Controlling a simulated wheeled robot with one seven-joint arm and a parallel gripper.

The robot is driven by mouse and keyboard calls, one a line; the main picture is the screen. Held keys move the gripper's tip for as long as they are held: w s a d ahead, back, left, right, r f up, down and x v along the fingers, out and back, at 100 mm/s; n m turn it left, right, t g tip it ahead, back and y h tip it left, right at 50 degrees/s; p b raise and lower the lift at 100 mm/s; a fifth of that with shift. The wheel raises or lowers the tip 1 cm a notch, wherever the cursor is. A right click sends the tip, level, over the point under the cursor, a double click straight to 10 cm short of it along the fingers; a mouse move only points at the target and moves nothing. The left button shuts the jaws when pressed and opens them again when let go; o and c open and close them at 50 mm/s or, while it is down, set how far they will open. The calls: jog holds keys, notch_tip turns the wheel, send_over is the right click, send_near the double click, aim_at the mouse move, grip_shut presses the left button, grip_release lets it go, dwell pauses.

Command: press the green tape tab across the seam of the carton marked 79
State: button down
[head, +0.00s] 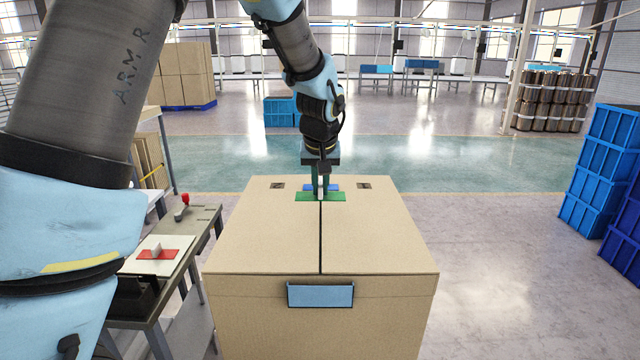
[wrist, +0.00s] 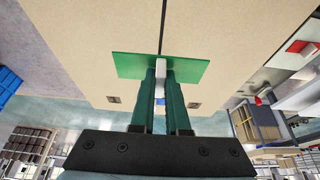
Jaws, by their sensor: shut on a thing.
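The large tan carton (head: 262,235) stands in front of me, its top closed with a dark seam (head: 321,240) down the middle. I cannot read a 79 on it. The green tape tab (head: 307,197) lies flat across the seam's far part; it also shows in the wrist view (wrist: 130,66). My gripper (head: 321,188) points down and is shut on the tab's small white upright grip (wrist: 161,74). The tab is on or just above the carton top; I cannot tell if it touches. A blue piece (head: 334,187) shows just behind the gripper, partly hidden.
A bench (head: 205,222) left of the carton holds a white plate (head: 180,245) with a red tab (head: 147,255) and a red knob (head: 185,198). Blue crates (head: 605,165) are stacked at right. Floor right of the carton is clear.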

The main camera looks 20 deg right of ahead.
notch_tip(320, 180, down, 10)
jog(key=b, duration=0.7)
dwell(0.7)
jog(key=shift+s+a, duration=0.15)
jog(key=shift+s, duration=0.1)
dwell(0.4)
jog(key=shift+f+b, duration=0.45)
dwell(0.5)
jog(key=c, duration=0.8)
grip_release()
jog(key=shift+c, duration=0.2)
jog(key=shift+o, duration=0.3)
jog(key=shift+o, duration=1.3)
jog(key=shift+r, duration=0.15)
